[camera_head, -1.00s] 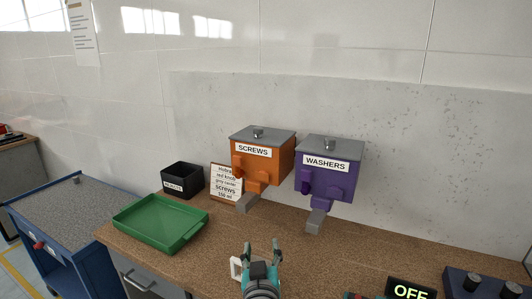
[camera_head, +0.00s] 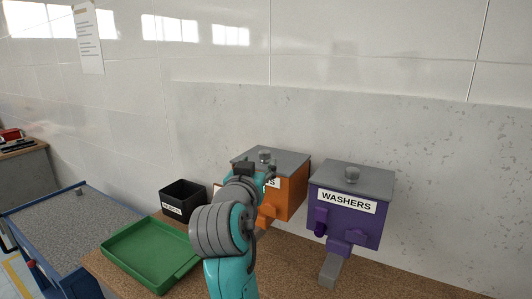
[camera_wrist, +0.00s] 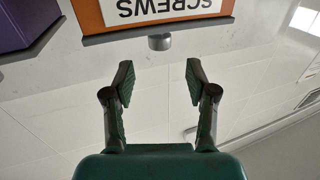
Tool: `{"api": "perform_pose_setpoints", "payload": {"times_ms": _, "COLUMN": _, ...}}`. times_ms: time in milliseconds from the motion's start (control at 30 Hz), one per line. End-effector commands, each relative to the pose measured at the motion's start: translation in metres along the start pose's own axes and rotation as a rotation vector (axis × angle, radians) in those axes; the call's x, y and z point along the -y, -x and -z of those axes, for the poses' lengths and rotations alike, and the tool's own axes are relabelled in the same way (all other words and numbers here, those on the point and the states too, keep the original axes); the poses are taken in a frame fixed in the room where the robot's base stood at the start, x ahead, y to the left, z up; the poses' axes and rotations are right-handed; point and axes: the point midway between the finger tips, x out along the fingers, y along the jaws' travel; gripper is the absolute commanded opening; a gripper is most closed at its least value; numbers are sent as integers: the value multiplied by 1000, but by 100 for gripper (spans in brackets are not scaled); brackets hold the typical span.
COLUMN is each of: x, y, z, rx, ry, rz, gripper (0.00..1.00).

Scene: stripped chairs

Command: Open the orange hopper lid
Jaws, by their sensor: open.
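The orange hopper (camera_head: 290,198) hangs on the wall panel, partly hidden by my arm. Its flat grey lid (camera_head: 290,161) lies shut on top, with a small grey knob (camera_head: 264,154). My gripper (camera_head: 262,173) is in front of the hopper's upper front and covers part of its SCREWS label. In the wrist view the hopper (camera_wrist: 90,15) shows upside down at the top, with the lid knob (camera_wrist: 160,42) just beyond and between the fingertips. My gripper (camera_wrist: 160,82) is open and empty there, apart from the knob.
The purple WASHERS hopper (camera_head: 341,219) hangs close on the right. A black bin (camera_head: 184,198) and a green tray (camera_head: 148,253) stand on the workbench (camera_head: 385,283) at the left. A blue cart (camera_head: 85,226) stands further left. The space above the lids is clear.

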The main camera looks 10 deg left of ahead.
Motion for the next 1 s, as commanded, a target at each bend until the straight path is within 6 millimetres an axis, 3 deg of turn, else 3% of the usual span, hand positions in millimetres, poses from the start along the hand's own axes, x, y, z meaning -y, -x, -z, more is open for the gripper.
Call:
{"api": "perform_pose_setpoints", "payload": {"times_ms": 200, "x": -1, "y": -41, "z": 0, "rx": 1, "ry": 2, "rz": -2, "gripper": 57}}
{"api": "perform_pose_setpoints", "payload": {"times_ms": 400, "x": -1, "y": -68, "z": 0, "rx": 1, "ry": 2, "rz": -2, "gripper": 57}}
{"api": "perform_pose_setpoints", "payload": {"times_ms": 600, "x": -1, "y": -80, "z": 0, "rx": 0, "ry": 1, "rz": -1, "gripper": 57}}
{"api": "perform_pose_setpoints", "payload": {"times_ms": 867, "x": -1, "y": -81, "z": 0, "rx": 0, "ry": 1, "rz": -1, "gripper": 57}}
{"api": "perform_pose_setpoints", "payload": {"times_ms": 900, "x": -1, "y": -81, "z": 0, "rx": 0, "ry": 1, "rz": -1, "gripper": 54}}
{"api": "perform_pose_setpoints", "payload": {"times_ms": 1000, "x": -1, "y": -81, "z": 0, "rx": 0, "ry": 1, "rz": -1, "gripper": 29}}
